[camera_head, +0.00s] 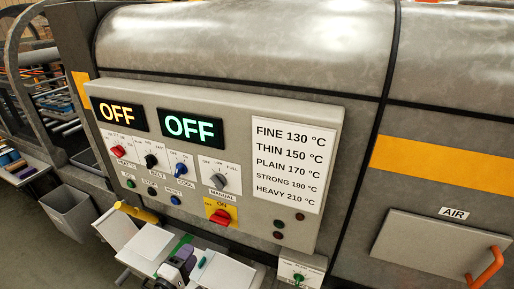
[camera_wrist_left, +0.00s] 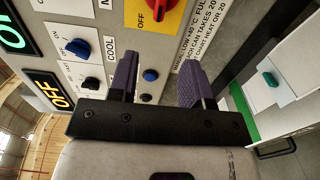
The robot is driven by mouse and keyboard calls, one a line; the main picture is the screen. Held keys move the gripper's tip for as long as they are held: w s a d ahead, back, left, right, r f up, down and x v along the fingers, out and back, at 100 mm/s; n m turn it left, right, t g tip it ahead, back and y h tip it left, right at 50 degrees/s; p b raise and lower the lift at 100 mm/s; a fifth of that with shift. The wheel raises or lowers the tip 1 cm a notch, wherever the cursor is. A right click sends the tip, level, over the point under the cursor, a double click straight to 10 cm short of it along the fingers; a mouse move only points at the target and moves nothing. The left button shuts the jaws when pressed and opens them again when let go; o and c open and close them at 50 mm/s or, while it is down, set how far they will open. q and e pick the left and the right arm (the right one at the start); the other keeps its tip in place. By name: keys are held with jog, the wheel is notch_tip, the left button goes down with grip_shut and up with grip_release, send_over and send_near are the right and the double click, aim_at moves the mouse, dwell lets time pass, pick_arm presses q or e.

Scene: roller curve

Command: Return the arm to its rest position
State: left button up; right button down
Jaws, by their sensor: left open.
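My left gripper (camera_head: 182,258) shows small at the bottom of the head view, below the control panel (camera_head: 235,125). In the left wrist view its two purple fingers (camera_wrist_left: 157,80) are apart with nothing between them. Behind them in that view is the panel face, with a blue COOL knob (camera_wrist_left: 76,47), a blue button (camera_wrist_left: 150,76) and a red switch on a yellow plate (camera_wrist_left: 150,12). The fingers appear apart from the panel, though the exact gap cannot be told. My right gripper is in neither view.
Two displays read OFF, one amber (camera_head: 117,115), one green (camera_head: 188,127). A red switch (camera_head: 220,217) sits on yellow. White trays (camera_head: 150,241) lie below the panel. A grey bin (camera_head: 70,212) stands left. An orange handle (camera_head: 487,268) juts out at right.

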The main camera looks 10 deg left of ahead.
pick_arm(q)
jog(key=s+d+f+m+g+y, duration=0.1)
jog(key=s+d+f+m+g, duration=0.35)
jog(key=s, duration=0.75)
jog(key=s+d+f+m+g+y, duration=0.1)
jog(key=s+f+m+g, duration=0.3)
jog(key=s+m, duration=0.6)
jog(key=s+d+f+m+g+y, duration=0.1)
jog(key=s+d+f+m+g, duration=0.4)
jog(key=s, duration=0.8)
notch_tip(320, 180, up, 16)
jog(key=a+n+p, duration=0.1)
jog(key=a+p, duration=0.1)
jog(key=p, duration=1.1)
jog(key=shift+a+g, duration=0.25)
jog(key=shift+g, duration=0.1)
jog(key=shift+s+f, duration=0.1)
